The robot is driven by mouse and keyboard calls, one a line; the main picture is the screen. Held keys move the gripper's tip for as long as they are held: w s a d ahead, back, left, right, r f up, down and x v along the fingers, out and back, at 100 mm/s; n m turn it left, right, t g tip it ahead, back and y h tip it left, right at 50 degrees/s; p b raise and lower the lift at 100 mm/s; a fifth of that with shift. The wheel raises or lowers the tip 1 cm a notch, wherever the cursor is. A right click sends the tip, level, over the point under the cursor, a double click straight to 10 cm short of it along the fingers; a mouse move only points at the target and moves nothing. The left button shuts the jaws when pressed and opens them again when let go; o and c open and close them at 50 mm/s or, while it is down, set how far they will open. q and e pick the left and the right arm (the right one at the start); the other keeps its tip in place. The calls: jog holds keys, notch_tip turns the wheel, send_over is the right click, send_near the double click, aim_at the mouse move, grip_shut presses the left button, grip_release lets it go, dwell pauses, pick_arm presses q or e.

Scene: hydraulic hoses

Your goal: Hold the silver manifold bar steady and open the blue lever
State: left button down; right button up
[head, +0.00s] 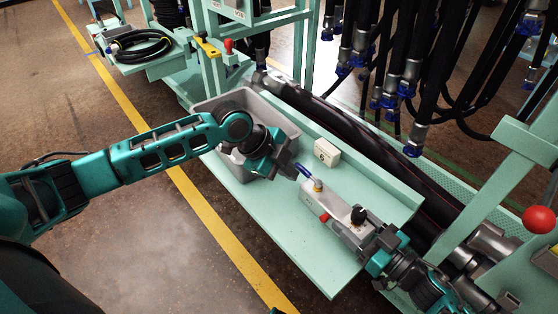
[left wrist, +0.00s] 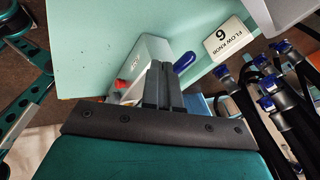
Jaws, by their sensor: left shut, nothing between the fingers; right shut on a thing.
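The silver manifold bar (head: 338,222) lies on the pale green bench shelf. The blue lever (head: 304,171) sits on a brass fitting at the bar's far left end and points up and left. A red knob (head: 324,217) and a black knob (head: 358,215) are also on the bar. My left gripper (head: 292,173) is shut and empty beside the lever's tip; I cannot tell whether they touch. In the left wrist view the shut fingers (left wrist: 163,86) stand just left of the blue lever (left wrist: 184,62), partly hiding the manifold bar (left wrist: 150,50). My right gripper (head: 377,243) is shut on the bar's near right end.
A grey bin (head: 206,104) stands behind my left gripper. A white block labelled 6 (head: 327,153) sits behind the lever. Thick black hoses (head: 350,137) run behind the shelf, and more hang at upper right. The shelf's front left part (head: 290,228) is clear.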

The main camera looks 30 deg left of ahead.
pick_arm(q)
jog(key=s+a+f+v, duration=0.1)
jog(key=v, duration=1.1)
jog(key=shift+s+a, duration=0.15)
jog(key=shift+a, duration=0.15)
pick_arm(e)
jog(key=o, duration=1.5)
jog(key=shift+c, duration=0.2)
